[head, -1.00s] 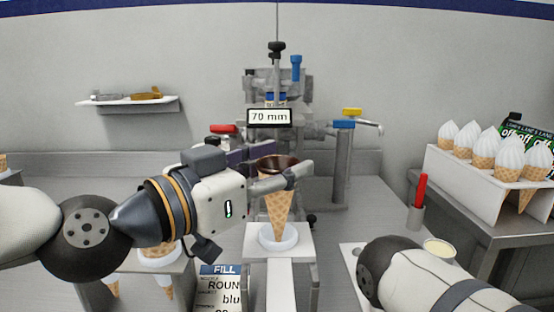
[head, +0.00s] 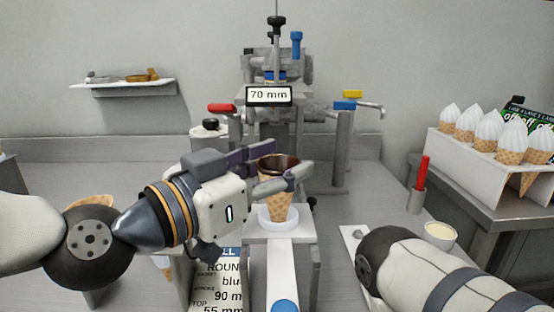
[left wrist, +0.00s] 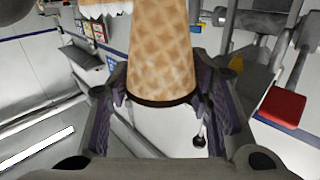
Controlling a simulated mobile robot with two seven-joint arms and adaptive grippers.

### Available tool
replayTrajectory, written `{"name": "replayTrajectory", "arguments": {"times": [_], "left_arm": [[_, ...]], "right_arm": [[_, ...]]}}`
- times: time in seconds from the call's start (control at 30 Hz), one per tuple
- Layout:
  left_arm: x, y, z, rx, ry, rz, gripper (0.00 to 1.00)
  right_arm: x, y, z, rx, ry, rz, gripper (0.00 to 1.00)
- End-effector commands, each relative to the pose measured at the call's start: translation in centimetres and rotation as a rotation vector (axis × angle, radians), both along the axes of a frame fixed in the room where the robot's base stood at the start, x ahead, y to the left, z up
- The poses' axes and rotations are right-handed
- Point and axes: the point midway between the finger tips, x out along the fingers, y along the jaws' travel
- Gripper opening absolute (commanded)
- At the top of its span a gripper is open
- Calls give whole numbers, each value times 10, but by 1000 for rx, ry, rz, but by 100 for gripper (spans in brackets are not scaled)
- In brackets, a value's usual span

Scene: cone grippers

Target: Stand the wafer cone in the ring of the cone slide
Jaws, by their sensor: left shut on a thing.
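My left gripper (head: 280,172) is shut on the wafer cone (head: 278,203), near its dark-rimmed mouth. The cone is upright with its mouth up. The white ring (head: 264,217) is on the cone slide (head: 282,262), directly below. The cone's lower end overlaps the ring and its tip is hidden, so it looks to be inside the ring; how deep I cannot tell. In the left wrist view the cone (left wrist: 162,55) lies between the purple finger pads. My right gripper is out of the head view; only part of that arm shows.
A machine with a "70 mm" sign (head: 268,95) and a red lever (head: 221,108) stands behind the slide. At right are a red-handled tool (head: 422,172) in a holder, a cream-filled cup (head: 440,235) and a rack (head: 470,160) of filled cones. A printed card (head: 222,280) is left of the slide.

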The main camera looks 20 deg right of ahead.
Motion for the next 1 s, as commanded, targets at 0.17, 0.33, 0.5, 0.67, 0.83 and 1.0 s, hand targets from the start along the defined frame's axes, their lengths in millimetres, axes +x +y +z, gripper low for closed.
{"name": "replayTrajectory", "arguments": {"times": [0.17,0.33,0.5,0.67,0.83,1.0], "left_arm": [[0,0,-6,0,1,0,35],[0,0,-11,0,1,0,35],[0,0,-17,0,1,0,35],[0,0,-21,0,1,0,35],[0,0,-27,0,1,0,35],[0,0,-32,0,1,0,35]], "right_arm": [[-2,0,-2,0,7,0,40],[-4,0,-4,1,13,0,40],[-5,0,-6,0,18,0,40],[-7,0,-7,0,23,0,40],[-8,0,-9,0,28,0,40],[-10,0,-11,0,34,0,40]]}}
